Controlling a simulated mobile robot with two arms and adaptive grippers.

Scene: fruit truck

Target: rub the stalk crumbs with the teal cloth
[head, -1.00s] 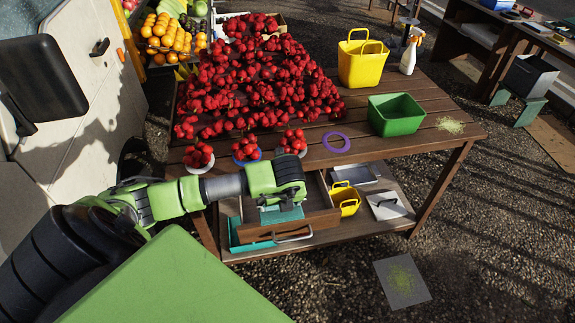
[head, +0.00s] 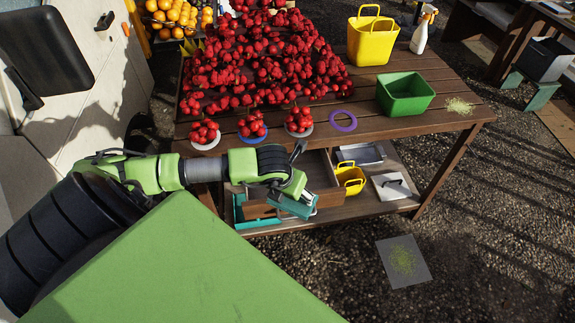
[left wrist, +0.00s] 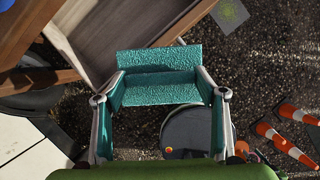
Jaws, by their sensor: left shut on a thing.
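My left gripper (head: 297,197) is in front of the open drawer at the table's front, shut on the teal cloth (head: 288,208). In the left wrist view the folded cloth (left wrist: 160,75) spans between the two fingers of the gripper (left wrist: 160,95). Yellow-green stalk crumbs (head: 459,106) lie on the right end of the wooden tabletop. More crumbs (head: 403,260) lie on a grey sheet (head: 420,275) on the ground; they also show at the top of the left wrist view (left wrist: 228,12). The cloth is apart from both patches. My right gripper is not in view.
Heaped red fruit (head: 265,60) covers the table's left and middle. A green bin (head: 404,97), yellow basket (head: 372,42), purple ring (head: 343,121) and spray bottle (head: 421,32) stand to its right. The open drawer (head: 318,175) juts out at the front.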

